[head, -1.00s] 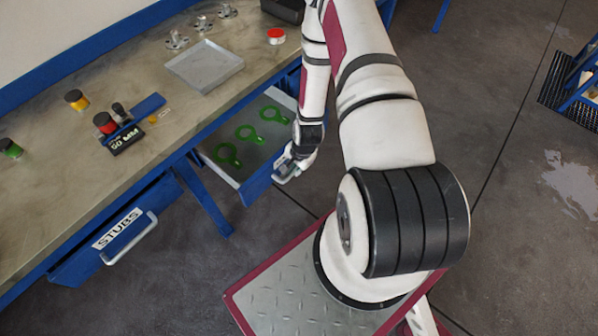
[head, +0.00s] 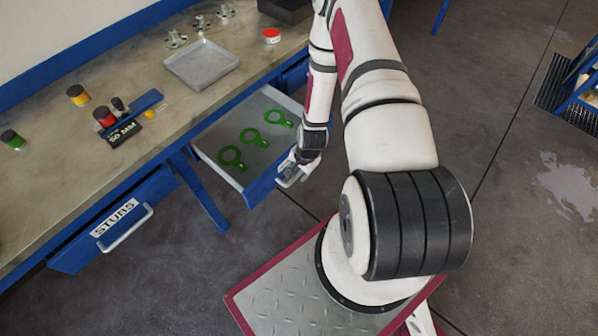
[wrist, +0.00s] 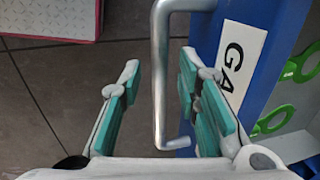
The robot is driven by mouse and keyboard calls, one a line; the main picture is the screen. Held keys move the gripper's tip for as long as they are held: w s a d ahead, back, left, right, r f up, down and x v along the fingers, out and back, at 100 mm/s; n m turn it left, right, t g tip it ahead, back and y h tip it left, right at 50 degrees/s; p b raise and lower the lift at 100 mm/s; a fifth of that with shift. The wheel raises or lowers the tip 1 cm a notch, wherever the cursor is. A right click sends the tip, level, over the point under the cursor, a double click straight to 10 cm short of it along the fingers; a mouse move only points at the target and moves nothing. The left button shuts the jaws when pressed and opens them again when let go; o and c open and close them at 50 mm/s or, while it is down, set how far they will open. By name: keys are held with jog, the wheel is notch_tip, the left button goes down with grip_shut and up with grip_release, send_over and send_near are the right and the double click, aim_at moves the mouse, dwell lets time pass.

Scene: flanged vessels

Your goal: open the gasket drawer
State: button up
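The gasket drawer (head: 204,165) stands pulled out from under the bench, with green ring gaskets (head: 254,137) lying in it. Its blue front also fills the right of the wrist view (wrist: 208,38), with a white label showing "GA". Its grey bar handle (wrist: 160,80) runs between my two teal-padded fingers, with a visible gap to each. My gripper (wrist: 158,105) is open around the handle. In the head view my gripper (head: 290,175) is at the drawer front, small and partly hidden by my wrist.
A second drawer labelled STUBS (head: 118,218) is at the left, its handle sticking out. The bench top carries a grey tray (head: 201,64), a red-topped can (head: 271,35) and several small jars and metal flanges. Open floor lies in front of the bench.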

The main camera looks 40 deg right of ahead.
notch_tip(320, 180, up, 12)
jog(key=s, duration=0.2)
jog(key=shift+s+d, duration=0.15)
jog(key=shift+d, duration=0.05)
dwell(0.4)
jog(key=shift+f, duration=0.15)
jog(key=w+a+r+n, duration=0.2)
jog(key=r+n, duration=0.1)
jog(key=r, duration=0.6)
jog(key=w+a+r+n+t+h+b, duration=0.1)
jog(key=w+r+n, duration=0.1)
jog(key=r, duration=0.7)
jog(key=w+a+r+n, duration=0.2)
jog(key=r+n, duration=0.1)
jog(key=r, duration=0.6)
jog(key=s+a+r+n+t, duration=0.1)
jog(key=s+a+r+n, duration=0.3)
jog(key=s+r, duration=0.3)
jog(key=s+a+r+n+t+b, duration=0.1)
jog(key=s+a+r+n, duration=0.2)
jog(key=s+a+r, duration=0.2)
jog(key=shift+s+r+n+y, duration=0.35)
jog(key=shift+s+r, duration=1.1)
jog(key=shift+r, duration=1.8)
